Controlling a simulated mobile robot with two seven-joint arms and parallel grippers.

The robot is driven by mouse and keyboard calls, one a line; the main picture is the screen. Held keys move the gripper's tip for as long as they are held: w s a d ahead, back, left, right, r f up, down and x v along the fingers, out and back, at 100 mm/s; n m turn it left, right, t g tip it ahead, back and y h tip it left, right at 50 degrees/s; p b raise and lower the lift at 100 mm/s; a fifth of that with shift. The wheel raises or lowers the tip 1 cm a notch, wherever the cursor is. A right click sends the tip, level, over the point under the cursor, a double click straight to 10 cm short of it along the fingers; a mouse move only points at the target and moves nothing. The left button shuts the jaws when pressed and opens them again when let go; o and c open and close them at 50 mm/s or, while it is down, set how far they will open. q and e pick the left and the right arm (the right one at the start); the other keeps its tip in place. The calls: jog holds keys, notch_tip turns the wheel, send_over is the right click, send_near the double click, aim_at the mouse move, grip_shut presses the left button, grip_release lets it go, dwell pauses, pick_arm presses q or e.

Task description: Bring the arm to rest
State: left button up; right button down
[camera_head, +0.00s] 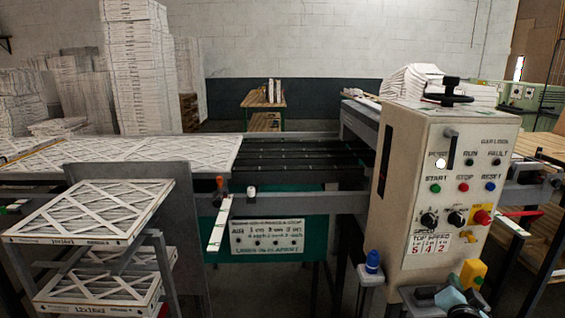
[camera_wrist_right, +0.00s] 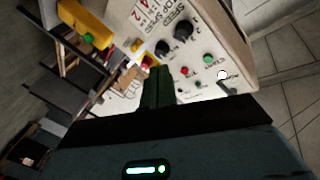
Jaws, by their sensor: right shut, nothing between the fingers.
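My right gripper (camera_head: 450,296) shows at the lower right of the head view, low in front of the control box (camera_head: 410,200). In the right wrist view its dark fingers (camera_wrist_right: 158,86) are together with nothing between them. The control box, with its knobs and coloured buttons, lies beyond the fingers and looks tilted in that view. I cannot tell the exact gap between fingers and box. My left gripper is not in view.
A yellow button box (camera_head: 472,273) is close to my right gripper. A blue-topped knob (camera_head: 372,262) stands left of it. Framed filters (camera_head: 90,212) sit on a rack at left, before a conveyor (camera_head: 300,156). Tall filter stacks (camera_head: 137,70) stand behind.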

jog(key=s+a+f+n+g+y, duration=0.1)
jog(key=s+a+f+n+y, duration=0.3)
jog(key=s+f, duration=0.6)
jog(key=s+a+f+n+g+y, duration=0.1)
jog(key=s+a+f, duration=0.4)
jog(key=s, duration=0.5)
jog(key=s+a+f+n+g+y, duration=0.2)
jog(key=s+a+f+n, duration=0.3)
jog(key=s, duration=0.5)
jog(key=s+a+f+n+g+y, duration=0.1)
jog(key=s+a+f+n+g, duration=0.2)
jog(key=s+a+f, duration=0.3)
jog(key=s+f, duration=0.1)
jog(key=s, duration=0.3)
jog(key=shift+a+f+y, duration=0.35)
jog(key=shift+a+y, duration=0.05)
